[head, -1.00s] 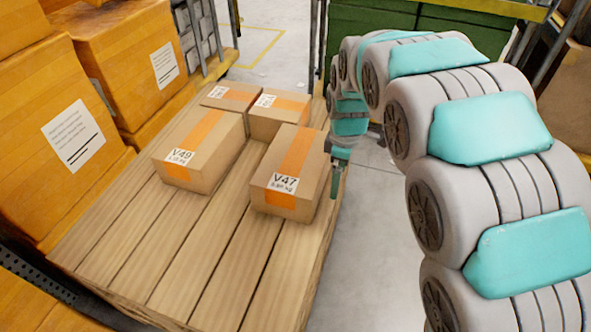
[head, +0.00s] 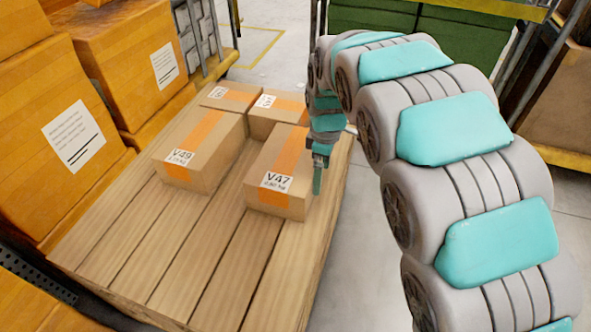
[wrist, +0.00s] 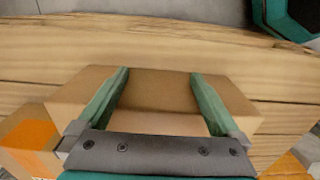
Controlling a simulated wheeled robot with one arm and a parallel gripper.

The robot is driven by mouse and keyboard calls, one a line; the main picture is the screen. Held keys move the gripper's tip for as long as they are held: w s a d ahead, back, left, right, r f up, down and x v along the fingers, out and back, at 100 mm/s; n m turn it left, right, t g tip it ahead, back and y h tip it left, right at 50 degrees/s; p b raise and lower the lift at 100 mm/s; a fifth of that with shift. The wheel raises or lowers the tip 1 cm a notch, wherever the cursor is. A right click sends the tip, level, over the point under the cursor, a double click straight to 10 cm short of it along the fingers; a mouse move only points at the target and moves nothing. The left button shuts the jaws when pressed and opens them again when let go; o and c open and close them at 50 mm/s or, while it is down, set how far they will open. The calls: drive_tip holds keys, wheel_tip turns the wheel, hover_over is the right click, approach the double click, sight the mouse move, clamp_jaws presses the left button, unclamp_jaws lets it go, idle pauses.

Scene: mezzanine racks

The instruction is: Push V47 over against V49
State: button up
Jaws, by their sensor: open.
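V47 (head: 277,180) is a brown carton with orange tape and a white label, upright on the wooden platform (head: 190,245). V49 (head: 200,150), a similar carton, stands to its left; a strip of bare planks shows between them. My gripper (head: 317,190) points down at the right side of V47, close against it; exact contact is hard to see. In the wrist view, my gripper (wrist: 160,85) has its two fingers spread, with a brown carton face, apparently V47 (wrist: 160,95), showing between them. Nothing is gripped.
Two more cartons (head: 230,95) and (head: 277,112) stand behind V49 and V47. Large orange boxes (head: 120,65) line the left side. The front of the platform is bare. Grey floor lies to the right, with green crates (head: 375,30) at the back.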

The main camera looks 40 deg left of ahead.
sight(294, 166)
drive_tip(key=shift+s+a+p, duration=0.1)
drive_tip(key=shift+s+a, duration=0.3)
drive_tip(key=shift+a, duration=0.85)
drive_tip(key=shift+s+a+p, duration=0.15)
drive_tip(key=shift+s+a, duration=0.25)
drive_tip(key=shift+a, duration=0.8)
drive_tip(key=shift+s+a+p, duration=0.1)
drive_tip(key=shift+s+a, duration=0.3)
drive_tip(key=shift+a, duration=0.85)
drive_tip(key=shift+s+a, duration=0.2)
drive_tip(key=shift+a, duration=0.4)
drive_tip(key=shift+s+a, duration=0.2)
drive_tip(key=shift+a, duration=0.4)
drive_tip(key=shift+w+d+b, duration=0.15)
drive_tip(key=shift+w+d, duration=0.1)
drive_tip(key=shift+d, duration=0.5)
drive_tip(key=shift+w+d+b, duration=0.15)
drive_tip(key=shift+w+d, duration=0.1)
drive_tip(key=shift+d, duration=0.45)
drive_tip(key=shift+r+p, duration=1.55)
drive_tip(key=shift+r, duration=5)
